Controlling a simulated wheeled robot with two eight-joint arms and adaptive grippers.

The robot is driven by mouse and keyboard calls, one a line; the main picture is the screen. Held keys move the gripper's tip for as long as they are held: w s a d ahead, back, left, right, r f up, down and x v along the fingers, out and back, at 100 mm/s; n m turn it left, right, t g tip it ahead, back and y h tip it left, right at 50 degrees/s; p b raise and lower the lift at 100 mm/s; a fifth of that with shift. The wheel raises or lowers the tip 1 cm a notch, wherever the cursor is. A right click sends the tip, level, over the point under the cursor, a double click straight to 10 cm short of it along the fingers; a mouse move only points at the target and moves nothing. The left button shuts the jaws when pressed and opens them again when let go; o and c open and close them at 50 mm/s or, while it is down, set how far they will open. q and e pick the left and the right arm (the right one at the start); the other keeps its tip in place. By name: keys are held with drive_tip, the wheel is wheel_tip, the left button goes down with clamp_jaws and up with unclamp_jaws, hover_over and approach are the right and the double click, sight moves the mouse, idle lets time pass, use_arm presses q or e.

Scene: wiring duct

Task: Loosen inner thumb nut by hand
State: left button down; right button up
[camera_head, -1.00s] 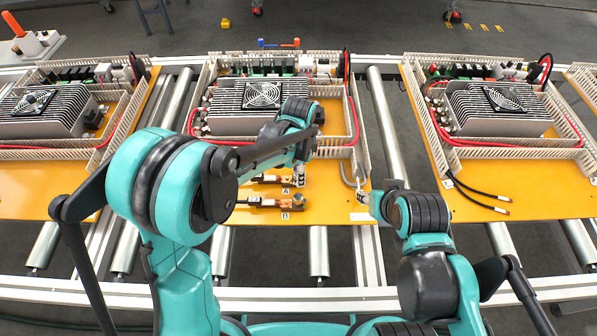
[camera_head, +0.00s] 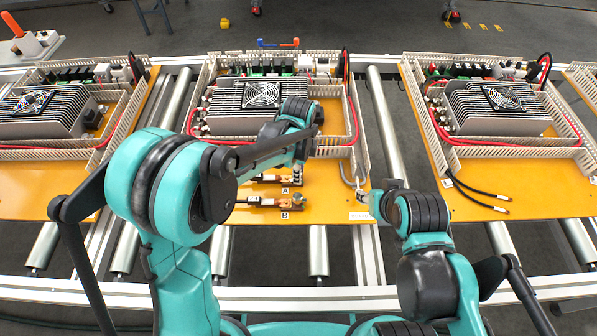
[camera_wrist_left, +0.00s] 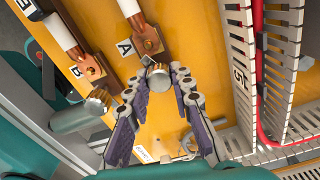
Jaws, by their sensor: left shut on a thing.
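My left gripper (camera_head: 297,178) points down at the terminal marked A on the orange panel (camera_head: 335,188). In the left wrist view its fingers (camera_wrist_left: 157,80) are closed around the sides of a silver round thumb nut (camera_wrist_left: 157,77) at the end of the copper lug (camera_wrist_left: 148,40) beside label A. A second silver thumb nut (camera_wrist_left: 80,117) stands on a brass threaded stud by the B lug (camera_wrist_left: 90,66), left of the fingers; it also shows in the head view (camera_head: 299,199). My right gripper (camera_head: 366,196) is low by the panel's front right; its jaws are too small to read.
A finned unit with a fan (camera_head: 262,95) stands behind the terminals. Slotted duct walls (camera_head: 358,130) and a red cable (camera_wrist_left: 258,70) run along the right. Similar panels sit on the rollers to the left and right (camera_head: 505,185). The panel's front strip is mostly clear.

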use_arm(q)
drive_tip(key=n, duration=0.5)
drive_tip(key=shift+w+a, duration=0.1)
drive_tip(key=shift+w, duration=0.05)
drive_tip(key=n, duration=0.5)
drive_tip(key=c, duration=1.4)
unclamp_jaws()
drive_tip(key=shift+w+f, duration=0.1)
